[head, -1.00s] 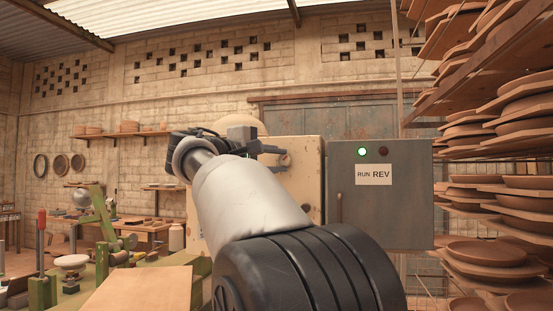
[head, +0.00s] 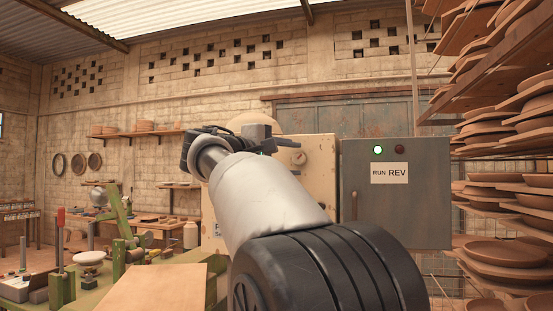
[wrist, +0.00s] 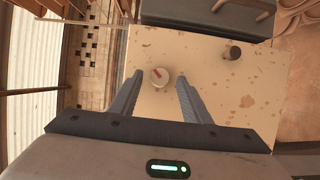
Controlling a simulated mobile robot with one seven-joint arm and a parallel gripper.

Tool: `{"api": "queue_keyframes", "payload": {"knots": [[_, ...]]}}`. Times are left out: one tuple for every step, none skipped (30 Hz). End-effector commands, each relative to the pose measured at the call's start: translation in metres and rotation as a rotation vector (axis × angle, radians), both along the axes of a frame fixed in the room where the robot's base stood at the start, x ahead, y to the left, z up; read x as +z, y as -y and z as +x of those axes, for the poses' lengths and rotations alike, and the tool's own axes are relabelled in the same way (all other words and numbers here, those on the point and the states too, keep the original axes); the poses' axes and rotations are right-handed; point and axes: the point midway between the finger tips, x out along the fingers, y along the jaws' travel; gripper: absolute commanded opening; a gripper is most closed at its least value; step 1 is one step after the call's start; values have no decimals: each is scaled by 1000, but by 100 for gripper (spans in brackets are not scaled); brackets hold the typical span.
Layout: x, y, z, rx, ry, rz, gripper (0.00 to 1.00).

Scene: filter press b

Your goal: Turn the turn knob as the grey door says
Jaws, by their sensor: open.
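The grey door (head: 397,205) carries a white label (head: 389,173) reading "RUN REV", with REV larger and bolder. Above it a green lamp (head: 378,150) is lit and a dark red lamp (head: 400,150) looks unlit. In the wrist view, a round pale knob (wrist: 160,77) with a red mark sits on the cream panel (wrist: 200,110). My gripper (wrist: 157,78) is open, its two fingers apart on either side of the knob as seen from the wrist. Contact or depth cannot be told. In the head view my gripper (head: 280,142) is before the panel, partly hidden by my arm.
A dark cylindrical knob (wrist: 232,52) stands on the same panel, outside the fingers. Racks of clay plates (head: 505,205) stand close on the right. A green-framed workbench (head: 150,285) with a board and tools is at lower left.

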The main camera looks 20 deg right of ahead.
Motion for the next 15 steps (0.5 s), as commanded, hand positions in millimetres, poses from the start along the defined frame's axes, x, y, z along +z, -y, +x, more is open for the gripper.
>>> {"api": "queue_keyframes", "payload": {"knots": [[0, -5, -2, 4, 1, 1, 43], [0, -8, -4, 4, 1, 1, 43], [0, -14, -8, 4, 0, 1, 43], [0, -19, -11, 6, 0, 1, 43], [0, -23, -14, 6, 0, 1, 43], [0, -31, -19, 7, 0, 1, 43], [1, -37, -23, 7, 0, 0, 43], [0, -43, -27, 6, 0, 1, 43], [0, -52, -33, 7, 0, 1, 43], [1, -59, -37, 8, 0, 1, 43], [1, -65, -41, 7, 0, 1, 43], [1, -73, -47, 7, 0, 1, 43], [1, -79, -51, 7, 0, 1, 43], [1, -85, -55, 6, 0, 1, 43], [1, -93, -60, 7, 0, 0, 43]]}}
